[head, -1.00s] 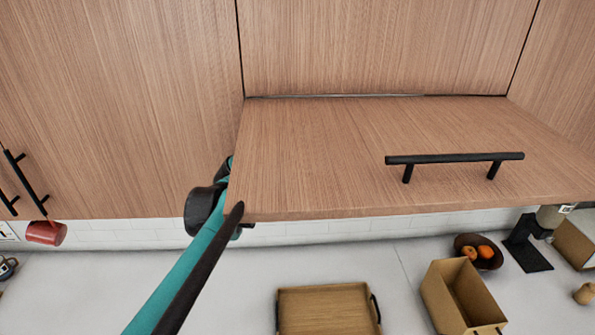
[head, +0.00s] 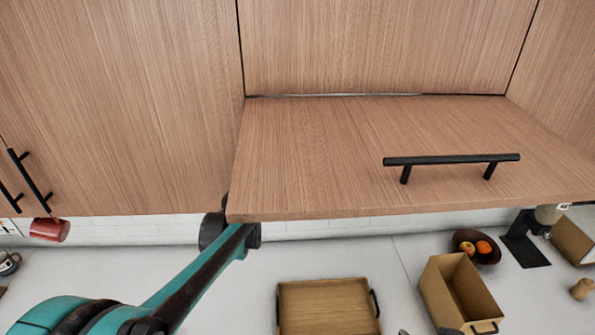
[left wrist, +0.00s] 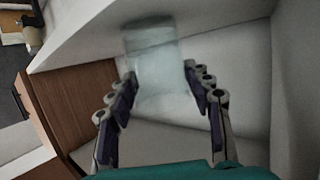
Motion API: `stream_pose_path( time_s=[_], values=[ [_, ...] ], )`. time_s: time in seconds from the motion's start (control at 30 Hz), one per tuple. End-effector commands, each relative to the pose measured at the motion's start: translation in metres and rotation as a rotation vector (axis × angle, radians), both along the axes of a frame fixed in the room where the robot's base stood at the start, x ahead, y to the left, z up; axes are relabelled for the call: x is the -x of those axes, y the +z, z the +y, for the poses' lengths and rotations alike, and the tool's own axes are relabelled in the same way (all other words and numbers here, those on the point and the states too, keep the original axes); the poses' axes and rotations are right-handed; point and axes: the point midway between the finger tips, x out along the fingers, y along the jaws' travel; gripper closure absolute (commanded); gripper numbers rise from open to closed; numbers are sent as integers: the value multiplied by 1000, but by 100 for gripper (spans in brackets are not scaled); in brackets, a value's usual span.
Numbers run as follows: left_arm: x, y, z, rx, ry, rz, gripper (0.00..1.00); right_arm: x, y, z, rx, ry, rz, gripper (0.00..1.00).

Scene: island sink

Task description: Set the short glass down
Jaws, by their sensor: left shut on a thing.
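The short glass (left wrist: 152,72) shows in the left wrist view, clear and pale, between the fingers of my left gripper (left wrist: 160,88). The gripper is shut on it. Around the glass are white panels like a cabinet's inside; I cannot tell whether its base touches a surface. In the head view, my left arm reaches up behind the raised wooden cabinet door (head: 320,150), which hides the gripper and the glass. My right gripper is not in view.
The door has a black handle (head: 452,160). On the pale counter below are a wooden tray (head: 325,305), an open box (head: 460,295) and a fruit bowl (head: 478,246). A red mug (head: 50,229) is at the left.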

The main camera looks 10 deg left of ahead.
Motion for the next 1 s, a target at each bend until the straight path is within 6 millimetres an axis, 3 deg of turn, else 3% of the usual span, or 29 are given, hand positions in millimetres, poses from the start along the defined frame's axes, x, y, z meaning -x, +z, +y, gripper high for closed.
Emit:
stream_pose_path(
  time_s=[0.03, 0.07, 0.1, 0.5, 1.0],
  values=[
    [0, -3, 0, 0, 0, 0, 89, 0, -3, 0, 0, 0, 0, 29],
    [0, -3, 0, 0, 0, 0, 47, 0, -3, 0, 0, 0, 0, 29],
    [0, -2, 0, 0, 0, 0, 41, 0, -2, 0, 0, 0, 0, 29],
    [2, 3, 1, 0, 1, 0, 41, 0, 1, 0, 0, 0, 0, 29],
    [88, 28, 26, 0, 2, 0, 41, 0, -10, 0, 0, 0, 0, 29]
  ],
)
